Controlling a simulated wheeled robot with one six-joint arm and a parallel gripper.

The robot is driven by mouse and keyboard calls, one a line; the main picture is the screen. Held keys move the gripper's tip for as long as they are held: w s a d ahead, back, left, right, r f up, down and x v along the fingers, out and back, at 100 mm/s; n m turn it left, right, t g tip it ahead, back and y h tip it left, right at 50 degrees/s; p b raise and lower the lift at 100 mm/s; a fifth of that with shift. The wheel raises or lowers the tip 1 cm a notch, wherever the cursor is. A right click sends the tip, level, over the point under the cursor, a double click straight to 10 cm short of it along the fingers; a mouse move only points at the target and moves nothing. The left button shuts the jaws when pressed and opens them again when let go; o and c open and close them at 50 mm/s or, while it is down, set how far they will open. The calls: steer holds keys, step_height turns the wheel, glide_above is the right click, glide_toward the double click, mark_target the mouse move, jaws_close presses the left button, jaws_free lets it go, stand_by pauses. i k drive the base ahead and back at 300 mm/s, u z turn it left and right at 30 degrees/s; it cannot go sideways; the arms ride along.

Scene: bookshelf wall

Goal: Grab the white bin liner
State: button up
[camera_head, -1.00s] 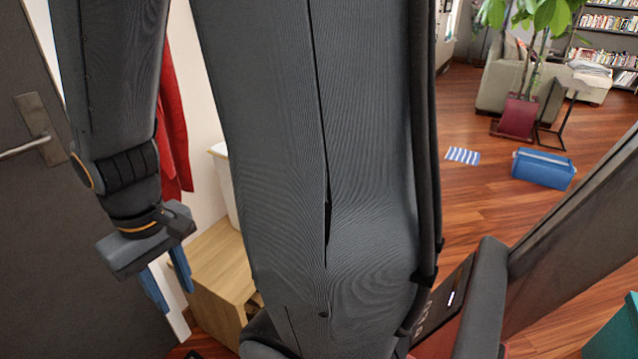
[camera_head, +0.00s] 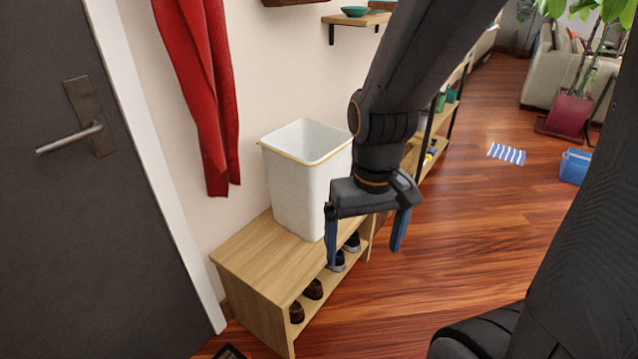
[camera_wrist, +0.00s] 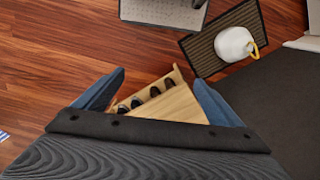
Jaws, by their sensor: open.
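In the head view a white bin (camera_head: 300,195) with a thin yellow line around its rim stands upright on a wooden shoe bench (camera_head: 240,250). I cannot tell whether the yellow-edged part is a liner. In the wrist view a rounded white bundle (camera_wrist: 233,44) with a yellow loop, like a tied bag, lies on a dark ribbed mat (camera_wrist: 205,62). My gripper (camera_head: 364,256) is open and empty, its blue fingers pointing down, in front of and right of the bin. In the wrist view the bench shows between my gripper's fingers (camera_wrist: 158,76); the bundle is beyond the right finger.
Several shoes (camera_head: 313,289) sit on the bench's lower shelf. A dark door (camera_head: 70,220) is at left, beside a hanging red garment (camera_head: 205,95). A striped cloth (camera_head: 507,153) and blue box (camera_head: 574,166) lie farther right. The wooden floor between is clear.

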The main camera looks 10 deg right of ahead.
mark_target(309, 181)
steer(key=u, duration=0.15)
steer(key=k, duration=0.45)
steer(key=z, duration=1.3)
steer(key=i, duration=1.15)
steer(key=u, duration=0.75)
steer(key=i, duration=0.55)
steer(key=u, duration=0.6)
